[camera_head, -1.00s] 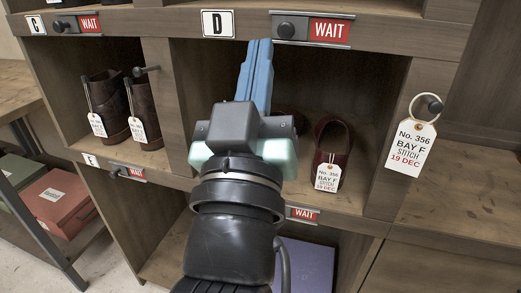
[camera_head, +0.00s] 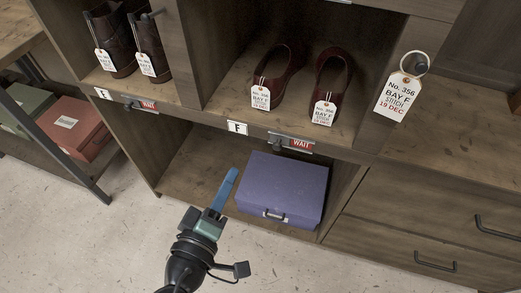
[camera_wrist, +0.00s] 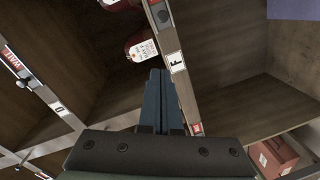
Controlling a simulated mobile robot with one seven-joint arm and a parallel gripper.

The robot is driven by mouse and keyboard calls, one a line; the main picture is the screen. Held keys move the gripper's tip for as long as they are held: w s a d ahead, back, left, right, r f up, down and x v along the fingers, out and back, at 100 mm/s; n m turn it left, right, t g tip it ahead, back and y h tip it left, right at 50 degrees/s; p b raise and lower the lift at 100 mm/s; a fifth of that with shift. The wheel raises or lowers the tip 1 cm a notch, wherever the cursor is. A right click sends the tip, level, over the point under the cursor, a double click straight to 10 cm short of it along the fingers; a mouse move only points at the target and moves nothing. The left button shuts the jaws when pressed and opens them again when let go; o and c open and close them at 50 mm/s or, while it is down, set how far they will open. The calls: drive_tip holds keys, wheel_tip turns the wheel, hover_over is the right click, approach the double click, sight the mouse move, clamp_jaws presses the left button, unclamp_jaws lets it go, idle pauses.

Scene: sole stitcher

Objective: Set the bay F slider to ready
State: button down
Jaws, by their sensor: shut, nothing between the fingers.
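The bay F slider (camera_head: 290,143) sits on the shelf rail to the right of the F label (camera_head: 237,127). Its dark knob (camera_head: 277,140) is at the left end and a red WAIT field shows to its right. In the wrist view the F label (camera_wrist: 176,61) is just beyond my fingertips, and the slider knob (camera_wrist: 162,16) is near the top edge. My gripper (camera_head: 232,172), with blue fingers, is shut and empty. It appears below and left of the slider, in front of the lower opening, apart from the rail. It also shows in the wrist view (camera_wrist: 159,72).
A purple box (camera_head: 283,188) lies in the compartment below the slider. Tagged dark red shoes (camera_head: 330,85) stand above it. The bay E slider (camera_head: 140,103), also on WAIT, is to the left. A Bay F tag (camera_head: 400,92) hangs on a peg at right. The floor in front is clear.

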approach(271, 135)
drive_tip(key=w+a+r, duration=0.1)
drive_tip(key=w+a, duration=0.1)
drive_tip(key=w, duration=0.3)
drive_tip(key=d, duration=0.1)
drive_tip(key=d+f, duration=0.1)
drive_tip(key=d, duration=0.1)
drive_tip(key=shift+s+d+f, duration=0.2)
drive_tip(key=shift+f, duration=0.2)
drive_tip(key=d, duration=0.1)
drive_tip(key=s+d+p, duration=0.1)
drive_tip(key=d, duration=0.3)
drive_tip(key=shift+s+d+p, duration=0.2)
drive_tip(key=shift+s+p, duration=0.1)
drive_tip(key=shift+s, duration=0.1)
drive_tip(key=shift+r, duration=0.1)
